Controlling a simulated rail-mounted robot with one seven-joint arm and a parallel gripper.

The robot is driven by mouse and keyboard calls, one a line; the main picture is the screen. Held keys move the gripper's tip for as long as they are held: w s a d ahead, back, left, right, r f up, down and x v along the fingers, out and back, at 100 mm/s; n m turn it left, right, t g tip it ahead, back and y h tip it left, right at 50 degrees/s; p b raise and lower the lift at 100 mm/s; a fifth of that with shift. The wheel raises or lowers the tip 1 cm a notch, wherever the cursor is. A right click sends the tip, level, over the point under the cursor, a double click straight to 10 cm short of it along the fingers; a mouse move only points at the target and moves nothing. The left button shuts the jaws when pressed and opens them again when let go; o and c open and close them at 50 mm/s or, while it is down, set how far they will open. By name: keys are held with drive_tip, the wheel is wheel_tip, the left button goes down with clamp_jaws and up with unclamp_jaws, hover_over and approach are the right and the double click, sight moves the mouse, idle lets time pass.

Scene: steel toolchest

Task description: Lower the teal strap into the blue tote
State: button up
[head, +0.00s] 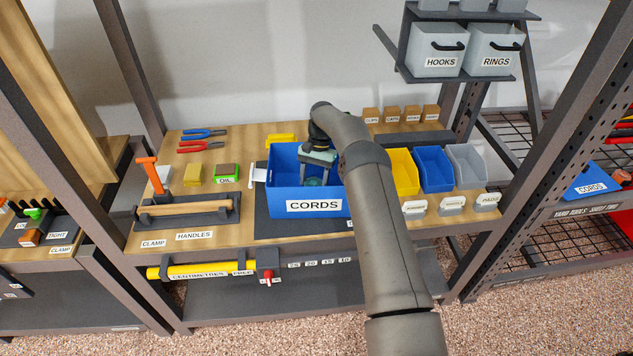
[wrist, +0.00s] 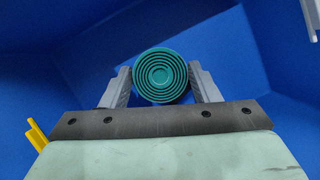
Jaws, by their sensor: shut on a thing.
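The teal strap (wrist: 160,75) is a rolled coil with concentric rings, seen between my gripper's two fingers in the wrist view. My gripper (wrist: 160,85) is shut on it, one finger against each side. Blue tote walls and floor surround the strap in the wrist view. In the head view the blue tote (head: 283,203), labelled CORDS, stands on the bench, and my gripper (head: 314,178) reaches down inside it. A little of the strap (head: 313,182) shows there below the fingers. The gap between strap and tote floor cannot be judged.
Yellow (head: 403,172), blue (head: 434,169) and grey (head: 467,166) bins stand right of the tote. A white object (head: 257,174) is at its left edge. A handle tray (head: 187,209) and an orange clamp (head: 151,175) are further left. My arm hides part of the bench.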

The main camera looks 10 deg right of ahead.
drive_tip(key=shift+f+b, duration=0.55)
drive_tip(key=shift+f, duration=0.15)
idle(0.5)
drive_tip(key=o, duration=1.1)
